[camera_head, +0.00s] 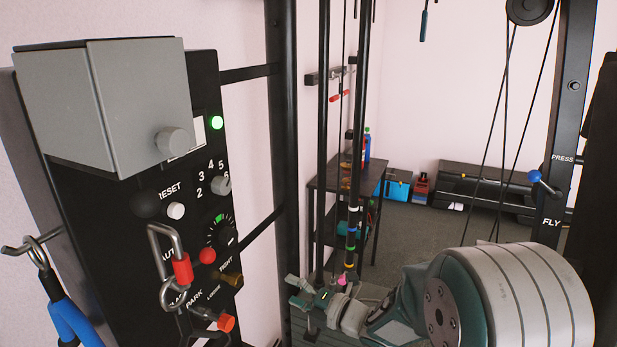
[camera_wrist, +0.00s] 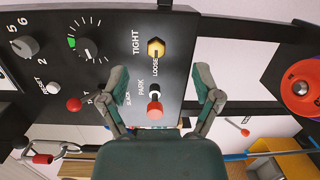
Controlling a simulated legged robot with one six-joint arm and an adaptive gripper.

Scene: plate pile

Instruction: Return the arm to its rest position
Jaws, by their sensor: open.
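My gripper (camera_head: 303,304) is at the lower middle of the head view, right of the black control panel (camera_head: 112,215), with my arm reaching in from the lower right. In the wrist view my gripper (camera_wrist: 161,84) shows its two fingers spread wide, with nothing held between them. Beyond the fingers are a brass hex knob (camera_wrist: 156,47) between TIGHT and LOOSE, and a red-tipped plunger (camera_wrist: 154,110) by PARK. The head view shows the same brass knob (camera_head: 231,280) and red-tipped plunger (camera_head: 226,322). How far the fingers are from the panel is hard to tell.
A carabiner (camera_head: 172,270) sticks out from the panel. Black uprights (camera_head: 283,150) and cables stand close to my arm. A shelf table (camera_head: 345,178) and bench (camera_head: 475,185) are further back.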

